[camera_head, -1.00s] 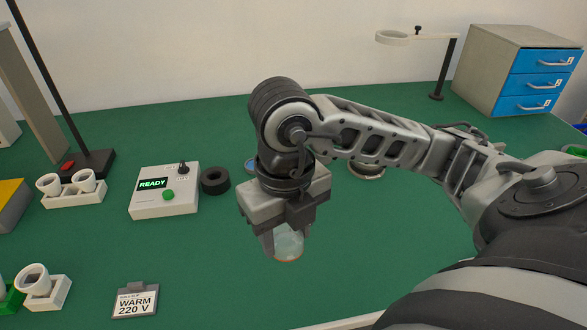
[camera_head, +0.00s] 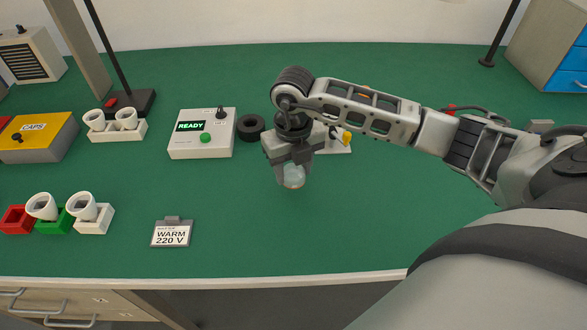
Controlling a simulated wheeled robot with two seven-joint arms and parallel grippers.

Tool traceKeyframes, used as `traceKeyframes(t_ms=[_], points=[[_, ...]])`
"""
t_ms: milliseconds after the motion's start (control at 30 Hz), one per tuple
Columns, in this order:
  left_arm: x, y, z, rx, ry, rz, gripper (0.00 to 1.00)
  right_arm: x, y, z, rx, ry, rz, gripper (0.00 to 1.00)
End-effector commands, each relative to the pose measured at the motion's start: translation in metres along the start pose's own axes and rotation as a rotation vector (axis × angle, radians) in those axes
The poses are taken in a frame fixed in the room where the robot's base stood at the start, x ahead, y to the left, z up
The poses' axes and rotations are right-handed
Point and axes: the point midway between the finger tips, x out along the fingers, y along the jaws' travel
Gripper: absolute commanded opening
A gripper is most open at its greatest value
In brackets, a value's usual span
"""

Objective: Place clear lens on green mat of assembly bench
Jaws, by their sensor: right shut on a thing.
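The clear lens (camera_head: 293,180) is a small, glassy, pale piece below my right gripper (camera_head: 290,168). The right gripper points down and is shut on the lens, with its fingers covering the upper part. The green mat (camera_head: 330,220) covers the bench top beneath. The lens shows against bare mat; whether its lower rim touches the mat I cannot tell. My left gripper is not in view.
A white READY box (camera_head: 187,145) and a black ring (camera_head: 251,127) stand left of the gripper. A WARM 220 V sign (camera_head: 171,235) stands front left. White cups, coloured blocks and a yellow CAPS box (camera_head: 38,135) are further left. The front middle mat is clear.

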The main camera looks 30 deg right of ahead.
Motion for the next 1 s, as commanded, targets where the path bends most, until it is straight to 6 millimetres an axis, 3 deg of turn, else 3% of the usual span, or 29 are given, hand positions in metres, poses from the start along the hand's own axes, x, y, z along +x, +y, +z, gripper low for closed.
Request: traceKeyframes(t_ms=[100, 467, 500, 533, 833, 1000], points=[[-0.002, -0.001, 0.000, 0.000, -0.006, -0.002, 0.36, 0.012, 0.000, 0.000, 0.001, 0.001, 0.000, 0.25], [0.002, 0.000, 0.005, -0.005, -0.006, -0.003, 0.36, 0.018, 0.000, 0.000, 0.001, -0.001, 0.000, 0.25], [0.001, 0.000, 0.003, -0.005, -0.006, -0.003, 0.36, 0.016, 0.000, 0.000, 0.001, -0.002, 0.000, 0.57], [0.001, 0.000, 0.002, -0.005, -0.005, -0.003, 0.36, 0.016, 0.000, 0.000, 0.001, -0.001, 0.000, 0.65], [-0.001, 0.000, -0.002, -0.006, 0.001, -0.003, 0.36, 0.014, 0.000, 0.000, 0.001, -0.001, 0.000, 0.67], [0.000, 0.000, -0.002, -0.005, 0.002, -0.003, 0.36, 0.000, 0.000, 0.001, 0.000, -0.005, 0.002, 0.67]])
